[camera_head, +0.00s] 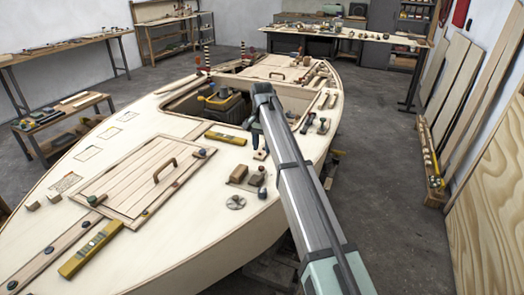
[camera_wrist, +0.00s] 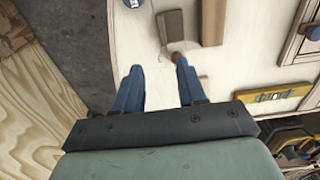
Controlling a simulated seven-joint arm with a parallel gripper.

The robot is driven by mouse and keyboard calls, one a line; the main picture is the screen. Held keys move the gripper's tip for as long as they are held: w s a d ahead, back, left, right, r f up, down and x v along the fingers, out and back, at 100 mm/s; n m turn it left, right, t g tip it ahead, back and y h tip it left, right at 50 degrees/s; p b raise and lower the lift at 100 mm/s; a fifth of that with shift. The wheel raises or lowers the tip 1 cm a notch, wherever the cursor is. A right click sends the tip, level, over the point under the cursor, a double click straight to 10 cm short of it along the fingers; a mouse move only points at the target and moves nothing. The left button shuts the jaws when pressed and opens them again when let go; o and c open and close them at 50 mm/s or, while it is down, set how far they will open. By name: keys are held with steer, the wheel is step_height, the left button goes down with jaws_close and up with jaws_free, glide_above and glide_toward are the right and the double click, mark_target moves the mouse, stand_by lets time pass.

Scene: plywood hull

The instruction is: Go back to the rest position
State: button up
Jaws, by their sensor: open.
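Two wooden blocks, one dark (camera_wrist: 171,27) and one lighter (camera_wrist: 213,22), lie on the deck beyond the fingertips.
A yellow level (camera_head: 226,138) lies beside the open hatch (camera_head: 185,106), which has machinery inside. Another level (camera_head: 91,249) lies near a slatted cover (camera_head: 130,180). Small tools stand along the right deck edge. The grey floor (camera_head: 390,200) right of the hull is mostly clear.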

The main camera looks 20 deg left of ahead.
stand_by(0.5)
steer(key=s+d+f, duration=0.1)
steer(key=d+f, duration=0.9)
steer(key=d, duration=0.3)
steer(key=s+d+f, duration=0.2)
steer(key=d+f, duration=0.8)
steer(key=d, duration=0.3)
steer(key=s+d+f, duration=0.8)
steer(key=s+d, duration=0.2)
steer(key=d, duration=0.3)
steer(key=s+d+f, duration=0.8)
steer(key=s+d, duration=0.2)
steer(key=d, duration=0.3)
steer(key=s+f+g, duration=0.3)
steer(key=s+f, duration=0.6)
steer(key=s, duration=0.5)
steer(key=s+f+g, duration=0.3)
steer(key=s+f, duration=0.7)
steer(key=s, duration=0.4)
steer(key=shift+s+f+g, duration=0.2)
steer(key=shift+s+g, duration=0.1)
steer(key=shift+g, duration=0.1)
